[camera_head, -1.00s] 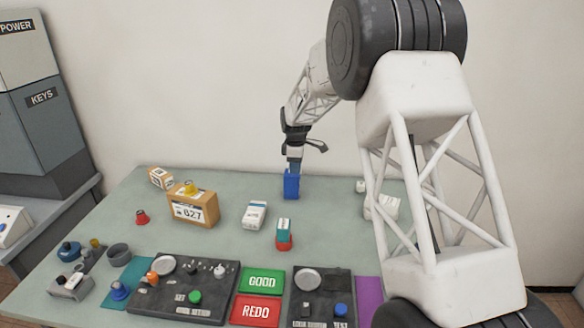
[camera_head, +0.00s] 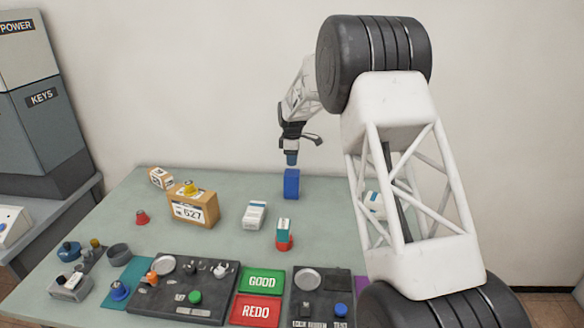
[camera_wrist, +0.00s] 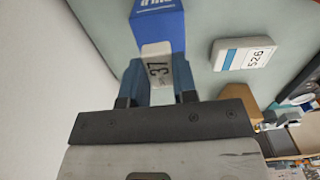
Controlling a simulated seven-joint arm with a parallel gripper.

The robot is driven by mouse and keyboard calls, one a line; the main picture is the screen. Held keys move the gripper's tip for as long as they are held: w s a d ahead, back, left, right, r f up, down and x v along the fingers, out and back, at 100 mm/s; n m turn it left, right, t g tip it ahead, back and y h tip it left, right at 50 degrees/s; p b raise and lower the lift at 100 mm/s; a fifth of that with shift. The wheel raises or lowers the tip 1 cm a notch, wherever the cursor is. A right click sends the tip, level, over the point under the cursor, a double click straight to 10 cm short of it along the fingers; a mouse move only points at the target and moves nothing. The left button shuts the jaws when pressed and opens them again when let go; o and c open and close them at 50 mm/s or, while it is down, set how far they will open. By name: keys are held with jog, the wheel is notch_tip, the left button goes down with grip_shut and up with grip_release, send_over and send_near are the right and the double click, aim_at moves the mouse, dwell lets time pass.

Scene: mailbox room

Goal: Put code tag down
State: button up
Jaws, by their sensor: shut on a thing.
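My gripper (camera_head: 291,160) is above the back of the green table, just over an upright blue box (camera_head: 291,184). In the wrist view my gripper (camera_wrist: 158,75) is shut on a small white code tag (camera_wrist: 157,62) marked "37". The blue box (camera_wrist: 158,20) shows right beyond the tag; whether the two touch I cannot tell. In the head view the tag cannot be made out.
A white box (camera_head: 254,215) lies right of a cardboard box (camera_head: 193,207) marked "627". A red and teal stack (camera_head: 284,234) stands in front of the blue box. Dark panels, a green GOOD pad (camera_head: 262,282) and a red REDO pad (camera_head: 256,310) line the front.

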aim_at(292, 173)
jog(key=shift+f, duration=0.1)
jog(key=shift+f, duration=1.6)
jog(key=shift+f, duration=0.15)
jog(key=o, duration=0.9)
notch_tip(292, 173, up, 12)
jog(key=shift+r, duration=0.15)
